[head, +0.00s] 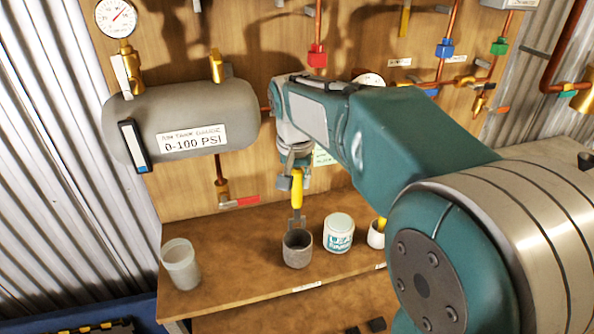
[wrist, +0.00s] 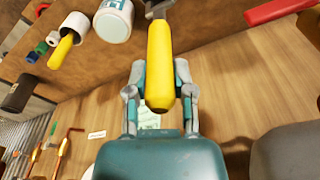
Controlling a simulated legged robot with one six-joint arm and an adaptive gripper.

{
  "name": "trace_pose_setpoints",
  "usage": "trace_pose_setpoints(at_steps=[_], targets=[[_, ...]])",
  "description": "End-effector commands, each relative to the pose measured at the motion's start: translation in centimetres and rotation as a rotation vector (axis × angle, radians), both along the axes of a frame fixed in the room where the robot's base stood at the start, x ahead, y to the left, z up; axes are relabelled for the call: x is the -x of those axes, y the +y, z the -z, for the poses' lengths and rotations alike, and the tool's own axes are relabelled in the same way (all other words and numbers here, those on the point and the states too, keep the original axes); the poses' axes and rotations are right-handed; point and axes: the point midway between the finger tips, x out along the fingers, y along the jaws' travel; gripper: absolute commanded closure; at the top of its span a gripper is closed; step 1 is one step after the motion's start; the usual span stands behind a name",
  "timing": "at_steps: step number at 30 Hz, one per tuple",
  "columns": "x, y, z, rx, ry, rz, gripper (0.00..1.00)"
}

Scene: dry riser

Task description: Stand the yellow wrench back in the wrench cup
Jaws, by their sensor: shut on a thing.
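My gripper (head: 294,178) is shut on the yellow handle of the wrench (head: 297,194), which hangs upright with its grey metal head down. In the wrist view my gripper (wrist: 159,72) has one finger on each side of the yellow wrench (wrist: 160,48). A round grey cup (head: 297,252), apparently the wrench cup, stands on the wooden shelf below. The wrench head overlaps the cup's far rim in the head view. I cannot tell whether it is inside the cup or above it. The cup is not clearly visible in the wrist view.
On the shelf (head: 222,278), a white labelled tub (head: 339,232) stands close right of the grey cup. A white cup (head: 375,239) with a yellow-handled item is beyond it, partly hidden by my arm. A translucent cup (head: 181,266) stands left. A grey tank (head: 180,130) is on the wall.

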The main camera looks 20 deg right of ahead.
Motion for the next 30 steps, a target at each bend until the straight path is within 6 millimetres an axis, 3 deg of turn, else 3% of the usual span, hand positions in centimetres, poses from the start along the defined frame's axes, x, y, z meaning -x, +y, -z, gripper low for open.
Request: trace_pose_setpoints(at_steps=[30], targets=[[0.0,0.0,7.0,0.001,0.000,-0.001,1.00]])
